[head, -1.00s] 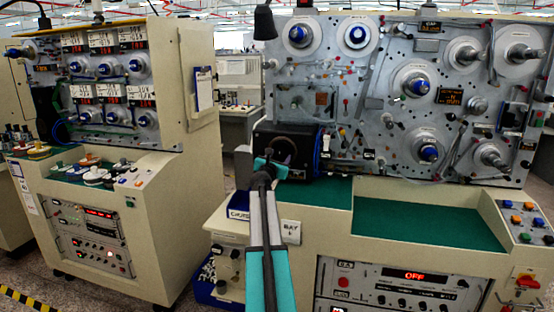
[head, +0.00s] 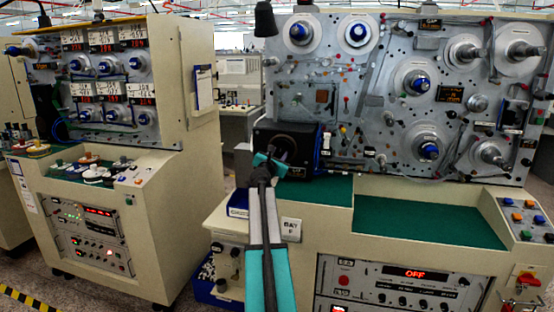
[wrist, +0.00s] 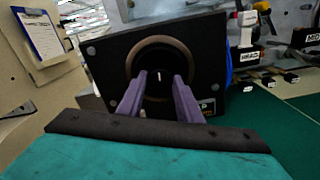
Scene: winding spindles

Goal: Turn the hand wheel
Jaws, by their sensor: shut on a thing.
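A black box (head: 263,133) stands at the left end of the right machine's green ledge. Its front fills the middle of the wrist view (wrist: 105,65), with a brown-rimmed round dark part, seemingly the hand wheel (wrist: 160,39). My gripper (wrist: 160,75) faces it squarely, its two purple fingers reaching into the dark middle and shut on the hand wheel's centre. A small pale upright mark shows between the fingertips. The exact contact is too dark to see. In the head view my gripper (head: 283,152) is in front of the box and hides most of the wheel.
The right machine's panel (head: 355,95) carries several reels and rollers. The green ledge (head: 425,222) right of the box is bare. A second machine (head: 190,150) stands at the left, with a gap between. A clipboard (wrist: 38,33) hangs at left in the wrist view.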

